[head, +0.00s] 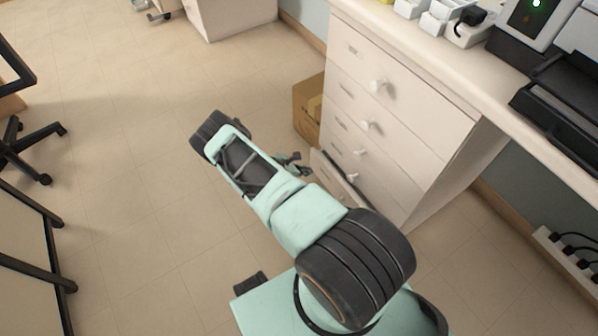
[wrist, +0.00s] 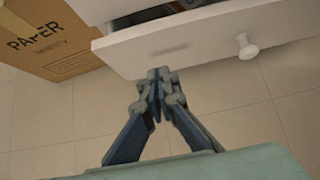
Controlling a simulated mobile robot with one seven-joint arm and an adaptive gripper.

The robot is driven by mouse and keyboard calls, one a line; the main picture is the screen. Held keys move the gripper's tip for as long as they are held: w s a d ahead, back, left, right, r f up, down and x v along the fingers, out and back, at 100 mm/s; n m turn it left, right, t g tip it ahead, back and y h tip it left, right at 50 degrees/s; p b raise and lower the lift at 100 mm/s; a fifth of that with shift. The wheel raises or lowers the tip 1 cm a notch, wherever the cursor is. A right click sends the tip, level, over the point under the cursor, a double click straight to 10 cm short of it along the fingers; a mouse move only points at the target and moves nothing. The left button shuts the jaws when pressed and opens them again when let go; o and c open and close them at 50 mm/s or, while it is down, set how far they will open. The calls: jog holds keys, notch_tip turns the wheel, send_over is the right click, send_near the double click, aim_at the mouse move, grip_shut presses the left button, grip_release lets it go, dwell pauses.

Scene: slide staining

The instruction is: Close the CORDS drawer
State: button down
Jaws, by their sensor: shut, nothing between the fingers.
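The white drawer unit (head: 391,110) stands under the counter with a column of drawers. Its lowest drawer (head: 335,182) sticks out, its near part hidden behind my arm. In the wrist view an open drawer front (wrist: 200,45) shows with a label, too blurred to read, and a round white knob (wrist: 247,47) at the right. My gripper (wrist: 158,75) is shut and empty, its tips at the lower edge of that front; I cannot tell whether they touch it. In the head view my gripper (head: 297,160) is partly hidden by my arm, beside the open drawer.
A cardboard box marked PAPER (wrist: 50,35) stands left of the drawer, close to it; it also shows in the head view (head: 308,108). Black printer-like equipment (head: 560,95) and white containers sit on the counter.

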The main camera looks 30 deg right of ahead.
jog(key=shift+w+d+f, duration=0.1)
jog(key=shift+d+f, duration=0.1)
jog(key=shift+d, duration=1.05)
jog(key=shift+w+d+f, duration=0.1)
jog(key=shift+d+f, duration=0.1)
jog(key=shift+d, duration=1)
jog(key=d+b, duration=0.1)
jog(key=d, duration=0.1)
jog(key=d+b, duration=0.1)
jog(key=d, duration=0.1)
jog(key=shift+w+d+f+b, duration=0.1)
jog(key=shift+w+f+b, duration=0.1)
jog(key=shift+b, duration=0.2)
jog(key=shift+d+r, duration=0.25)
jog(key=shift+d, duration=0.25)
jog(key=a, duration=0.2)
jog(key=a+b, duration=0.1)
jog(key=a, duration=0.1)
jog(key=shift+a+f, duration=0.2)
jog(key=shift+a, duration=0.2)
jog(key=p, duration=0.4)
send_near(327, 162)
jog(key=shift+a, duration=2.1)
